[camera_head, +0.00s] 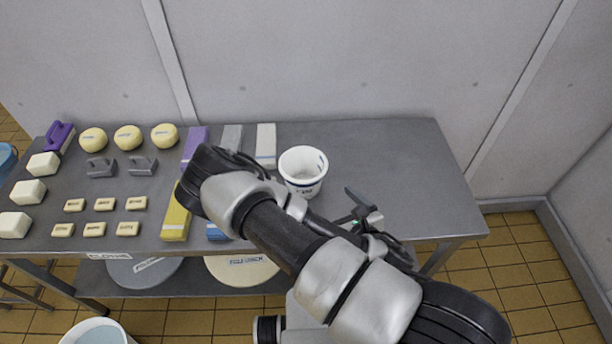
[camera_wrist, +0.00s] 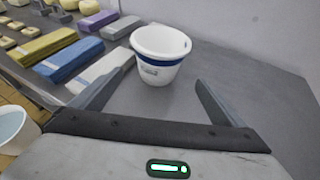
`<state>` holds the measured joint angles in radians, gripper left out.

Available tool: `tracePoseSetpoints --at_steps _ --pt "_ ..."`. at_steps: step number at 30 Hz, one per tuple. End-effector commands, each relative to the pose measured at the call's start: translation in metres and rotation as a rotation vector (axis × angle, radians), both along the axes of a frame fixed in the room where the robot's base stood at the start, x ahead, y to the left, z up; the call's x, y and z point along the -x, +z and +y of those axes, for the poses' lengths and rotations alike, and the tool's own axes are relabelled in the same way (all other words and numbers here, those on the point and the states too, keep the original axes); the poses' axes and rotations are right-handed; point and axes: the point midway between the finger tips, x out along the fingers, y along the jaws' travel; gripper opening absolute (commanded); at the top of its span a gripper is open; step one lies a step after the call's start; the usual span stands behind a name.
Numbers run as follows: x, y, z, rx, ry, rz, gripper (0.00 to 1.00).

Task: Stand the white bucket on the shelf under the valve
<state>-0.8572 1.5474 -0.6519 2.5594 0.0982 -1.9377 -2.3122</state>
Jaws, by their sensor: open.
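The white bucket (camera_head: 303,171) stands upright on the grey metal table, right of the folded cloths. It has a dark blue band and a small label. In the wrist view the bucket (camera_wrist: 160,54) stands ahead of my fingers, a little left of the middle between them. My gripper (camera_head: 356,208) is open and empty, over the table to the right and front of the bucket, not touching it. In the wrist view both fingers of my gripper (camera_wrist: 158,90) are spread wide. No valve or shelf under a valve can be made out in these views.
The table (camera_head: 400,150) is clear right of the bucket. Left are yellow rounds (camera_head: 128,138), pale blocks (camera_head: 28,191), small bars and folded cloths (camera_head: 176,222). My arm hides part of the table's front. Another pale bucket (camera_head: 97,333) is on the tiled floor. A wall runs behind.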

Motion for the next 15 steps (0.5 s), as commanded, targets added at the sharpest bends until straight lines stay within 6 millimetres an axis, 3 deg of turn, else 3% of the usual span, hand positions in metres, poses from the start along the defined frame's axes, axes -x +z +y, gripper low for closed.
tracePoseSetpoints --at_steps 8,15 --pt "-0.021 -0.018 0.013 0.016 0.030 -0.017 0.95" --pt "-0.067 -0.029 0.031 0.015 0.028 -0.014 0.95"
